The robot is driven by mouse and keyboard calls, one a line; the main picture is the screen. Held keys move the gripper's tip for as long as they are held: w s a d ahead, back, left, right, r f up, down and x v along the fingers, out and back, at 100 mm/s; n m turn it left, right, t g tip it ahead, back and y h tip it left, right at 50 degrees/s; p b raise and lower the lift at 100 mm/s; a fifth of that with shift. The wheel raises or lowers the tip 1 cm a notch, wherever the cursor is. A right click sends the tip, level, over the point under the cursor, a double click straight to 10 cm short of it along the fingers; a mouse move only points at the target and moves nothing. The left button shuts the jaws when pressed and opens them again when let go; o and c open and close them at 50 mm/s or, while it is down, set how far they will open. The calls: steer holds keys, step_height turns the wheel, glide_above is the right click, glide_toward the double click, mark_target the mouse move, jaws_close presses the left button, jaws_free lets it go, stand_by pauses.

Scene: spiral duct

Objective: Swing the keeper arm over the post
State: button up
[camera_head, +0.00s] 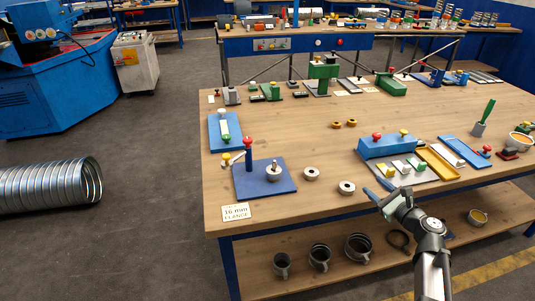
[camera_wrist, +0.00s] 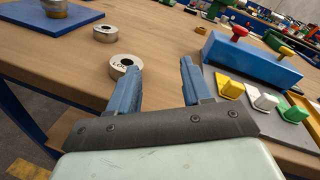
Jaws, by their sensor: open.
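A blue base plate (camera_head: 277,187) on the left of the bench carries a blue column (camera_head: 248,158) with a red knob on top. A short pale arm with a yellow knob (camera_head: 226,158), seemingly the keeper arm, sticks out to the left of the column, away from the post. The post (camera_head: 274,164) stands on the plate's right part with a silver ring around its foot; its lower part shows at the wrist view's top left (camera_wrist: 55,8). My gripper (camera_head: 378,190) is open and empty above the bench's front edge, right of the plate; its two blue fingers (camera_wrist: 158,68) are apart.
Two loose silver rings (camera_head: 311,174) (camera_head: 346,187) lie between the plate and my gripper. A blue block with red and yellow knobs (camera_head: 387,147) and a grey tray of coloured blocks (camera_head: 402,172) stand close behind and right. A flange sign (camera_head: 236,212) lies at the front edge.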

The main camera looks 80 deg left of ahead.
mark_target(226, 155)
steer(key=s+a+r+g, duration=0.1)
steer(key=s+a, duration=0.1)
steer(key=s, duration=0.3)
steer(key=s+a+r+g, duration=0.1)
steer(key=s+a+g, duration=0.1)
steer(key=s, duration=0.4)
steer(key=s+a+r+g+h, duration=0.1)
steer(key=s+a, duration=0.1)
steer(key=s, duration=0.4)
steer(key=shift+r+n+g, duration=0.3)
steer(key=shift+r+n, duration=0.1)
steer(key=s+a+r+g+h, duration=0.1)
steer(key=s+r+g+h, duration=0.1)
steer(key=s, duration=0.7)
steer(key=s+a+r+g+h, duration=0.1)
steer(key=s+r+g, duration=0.15)
steer(key=s, duration=0.65)
steer(key=shift+n, duration=0.4)
steer(key=x, duration=1.3)
steer(key=shift+a+f, duration=0.2)
steer(key=shift+f, duration=0.2)
steer(key=shift+c, duration=0.4)
jaws_close()
